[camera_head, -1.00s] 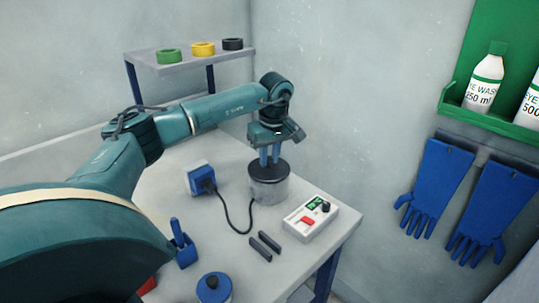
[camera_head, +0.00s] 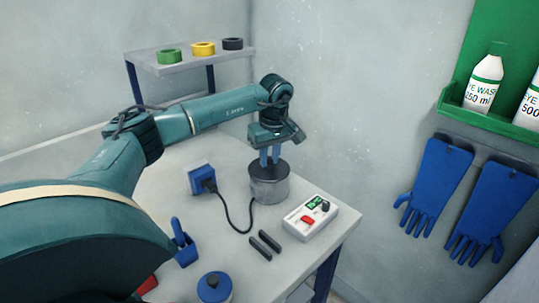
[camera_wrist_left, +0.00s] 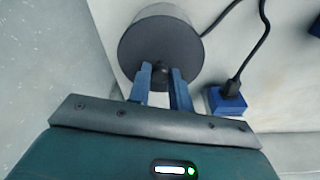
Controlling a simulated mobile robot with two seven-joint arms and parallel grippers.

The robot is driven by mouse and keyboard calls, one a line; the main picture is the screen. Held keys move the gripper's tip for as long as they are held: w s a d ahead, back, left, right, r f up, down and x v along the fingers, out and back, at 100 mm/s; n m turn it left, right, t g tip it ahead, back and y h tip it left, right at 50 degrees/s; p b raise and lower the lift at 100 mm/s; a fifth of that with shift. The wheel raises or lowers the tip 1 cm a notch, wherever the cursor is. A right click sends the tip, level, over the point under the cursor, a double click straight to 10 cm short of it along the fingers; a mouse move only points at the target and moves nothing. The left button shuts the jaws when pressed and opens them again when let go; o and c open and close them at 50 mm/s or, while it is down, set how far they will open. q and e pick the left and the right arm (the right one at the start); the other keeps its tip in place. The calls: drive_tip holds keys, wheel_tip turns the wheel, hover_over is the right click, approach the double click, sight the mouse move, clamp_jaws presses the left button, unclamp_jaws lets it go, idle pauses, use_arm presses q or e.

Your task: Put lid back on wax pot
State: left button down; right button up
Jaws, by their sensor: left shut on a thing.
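The wax pot (camera_head: 269,190) is a grey metal cylinder standing upright on the table. Its dark round lid (camera_head: 258,170) lies on top of the pot and looks level, covering the opening. In the left wrist view the lid (camera_wrist_left: 138,50) is a dark disc with a small knob at its near side, and the pot's side (camera_wrist_left: 163,11) shows beyond it. My left gripper (camera_head: 270,160) points down over the pot, its blue fingers shut on the lid's knob; the fingers also show in the wrist view (camera_wrist_left: 163,78). My right gripper is not in view.
A control box (camera_head: 310,218) with a red switch sits right of the pot. A blue plug block (camera_head: 201,179) with a black cable stands to the left. Two dark bars (camera_head: 265,245) and a blue lidded jar (camera_head: 214,288) are nearer. The wall is close behind.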

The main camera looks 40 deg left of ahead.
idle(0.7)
use_arm(q)
drive_tip(key=c, duration=1.2)
unclamp_jaws()
drive_tip(key=shift+o, duration=0.5)
drive_tip(key=o, duration=0.4)
drive_tip(key=shift+p, duration=0.3)
